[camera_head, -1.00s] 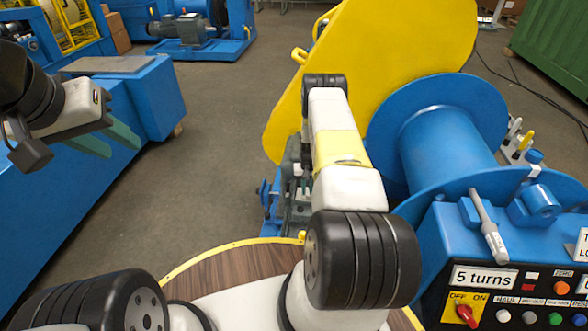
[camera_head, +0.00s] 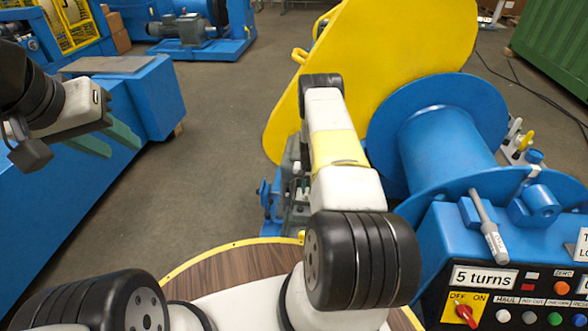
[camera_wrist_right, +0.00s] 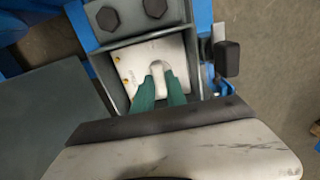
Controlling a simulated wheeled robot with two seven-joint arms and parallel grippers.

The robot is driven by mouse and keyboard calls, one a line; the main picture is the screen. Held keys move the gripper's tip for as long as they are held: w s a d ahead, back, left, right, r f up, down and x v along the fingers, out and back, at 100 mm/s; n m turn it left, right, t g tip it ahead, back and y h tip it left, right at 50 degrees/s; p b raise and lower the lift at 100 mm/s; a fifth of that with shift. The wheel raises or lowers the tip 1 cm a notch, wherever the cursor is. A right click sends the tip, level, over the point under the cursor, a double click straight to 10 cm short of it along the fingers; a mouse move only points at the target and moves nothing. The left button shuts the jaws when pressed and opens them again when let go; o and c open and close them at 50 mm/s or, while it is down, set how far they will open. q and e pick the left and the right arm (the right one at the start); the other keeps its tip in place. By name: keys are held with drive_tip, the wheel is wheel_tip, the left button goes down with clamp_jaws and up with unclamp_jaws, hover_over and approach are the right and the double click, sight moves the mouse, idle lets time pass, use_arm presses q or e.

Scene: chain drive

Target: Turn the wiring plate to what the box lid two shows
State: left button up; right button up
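A pale plate (camera_wrist_right: 136,62) with a U-shaped notch and small brass-coloured spots on its left side sits in a grey frame in the right wrist view; it looks like the wiring plate. My right gripper (camera_wrist_right: 159,76) has its two green fingers over the plate, apart, one at each side of the notch. I cannot tell whether they touch the plate. In the head view my right arm hides this gripper. My left gripper (camera_head: 123,151) is open and empty, out over the blue bench at the left. I cannot make out a box lid marked two.
A large yellow disc (camera_head: 380,60) and a blue drum (camera_head: 440,140) stand beyond my right arm. A control box with a "5 turns" label (camera_head: 484,278) is at the lower right. Two dark bolts (camera_wrist_right: 108,18) sit above the plate. The floor (camera_head: 225,110) between the bench and the disc is clear.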

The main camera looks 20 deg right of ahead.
drive_tip(key=o, duration=0.4)
wheel_tip(320, 180, up, 8)
drive_tip(key=shift+f, duration=0.1)
idle(0.6)
